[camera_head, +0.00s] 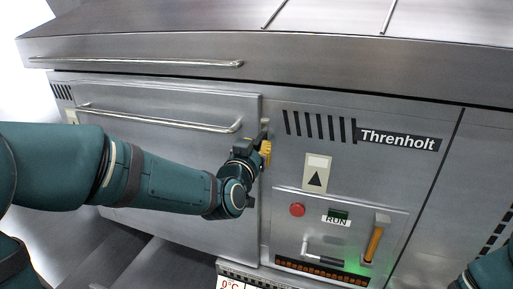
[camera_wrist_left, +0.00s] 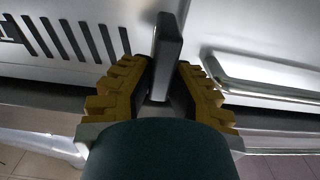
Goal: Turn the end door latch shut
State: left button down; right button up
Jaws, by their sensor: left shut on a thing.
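The end door (camera_head: 170,105) is a wide steel panel on the left of the machine front, and it looks closed against the frame. The latch (camera_head: 265,127) is a small grey piece at the door's right edge, mostly hidden by my gripper. In the left wrist view the latch (camera_wrist_left: 168,42) is a dark grey bar between the yellow fingers. My left gripper (camera_head: 255,151) is shut on the latch, and its fingers flank the bar in the wrist view (camera_wrist_left: 165,78). My right gripper is out of frame; only part of its teal arm shows at the lower right.
A bar handle (camera_head: 160,121) crosses the door, and a longer rail (camera_head: 135,62) runs above. Right of the latch is a control panel with a red button (camera_head: 297,210), a RUN label (camera_head: 336,220) and an orange-handled lever (camera_head: 374,244). Vent slots (camera_head: 318,125) lie close by.

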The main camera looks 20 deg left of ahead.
pick_arm(q)
jog(key=shift+a+f+n+b, duration=0.1)
jog(key=shift+n+b, duration=0.4)
jog(key=shift+b, duration=0.3)
jog(key=shift+a+f+n+b, duration=0.2)
jog(key=shift+a+n+b, duration=0.05)
jog(key=shift+n+b, duration=2.55)
jog(key=shift+a+f+n+b, duration=0.15)
jog(key=shift+a+n+b, duration=0.05)
jog(key=shift+n+b, duration=2.6)
jog(key=shift+a+f+n+b, duration=0.2)
jog(key=shift+a+n+b, duration=0.05)
jog(key=shift+n+b, duration=2.55)
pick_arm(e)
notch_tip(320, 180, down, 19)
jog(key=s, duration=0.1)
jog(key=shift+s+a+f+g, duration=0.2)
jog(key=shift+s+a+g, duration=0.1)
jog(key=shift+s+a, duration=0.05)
pick_arm(q)
jog(key=c, duration=0.9)
grip_release()
jog(key=shift+w, duration=0.1)
jog(key=shift+f, duration=0.1)
